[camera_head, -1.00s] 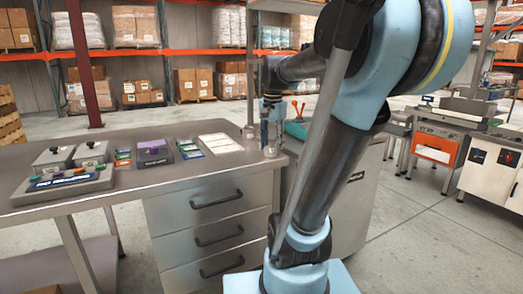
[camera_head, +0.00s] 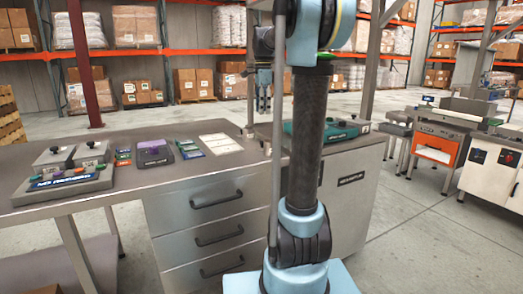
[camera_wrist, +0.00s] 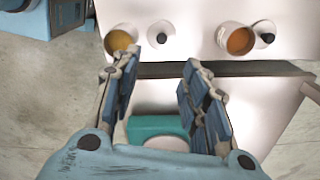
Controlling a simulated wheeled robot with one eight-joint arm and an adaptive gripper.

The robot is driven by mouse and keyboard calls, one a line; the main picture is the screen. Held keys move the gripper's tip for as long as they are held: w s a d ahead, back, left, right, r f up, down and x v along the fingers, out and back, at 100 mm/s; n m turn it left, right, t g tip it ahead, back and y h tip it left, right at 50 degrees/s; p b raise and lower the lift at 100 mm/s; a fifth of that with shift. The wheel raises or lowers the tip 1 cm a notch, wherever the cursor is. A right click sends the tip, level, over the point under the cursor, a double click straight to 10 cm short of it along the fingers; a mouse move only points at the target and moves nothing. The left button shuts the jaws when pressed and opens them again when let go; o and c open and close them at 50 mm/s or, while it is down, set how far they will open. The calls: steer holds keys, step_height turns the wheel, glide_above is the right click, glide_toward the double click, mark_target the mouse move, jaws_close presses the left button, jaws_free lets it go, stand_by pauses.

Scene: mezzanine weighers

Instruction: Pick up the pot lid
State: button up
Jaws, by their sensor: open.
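In the wrist view, two small pale round pieces with black knobs, which look like lids, sit on a pale surface: one at left (camera_wrist: 161,34) and one at right (camera_wrist: 264,33). I cannot tell which is the pot lid meant. My gripper (camera_wrist: 160,65) is open and empty, its fingers pointing toward that surface, with the left lid beyond the gap between them. In the head view my gripper (camera_head: 263,103) hangs above the bench's right end; the lids are not clear there.
A steel bench (camera_head: 200,178) with drawers holds a grey button panel (camera_head: 57,183), a purple-topped box (camera_head: 153,152) and white cards (camera_head: 215,144). A cabinet (camera_head: 350,185) at its right carries a teal item (camera_head: 300,131). A dark gap (camera_wrist: 220,69) divides the surfaces in the wrist view.

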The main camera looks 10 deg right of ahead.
glide_above(263, 142)
steer(key=f, duration=1)
steer(key=shift+w, duration=0.25)
steer(key=shift+w+a+f, duration=0.1)
steer(key=shift+f, duration=1.2)
steer(key=shift+w+f, duration=0.1)
steer(key=shift+f, duration=1.2)
steer(key=shift+c, duration=0.6)
jaws_close()
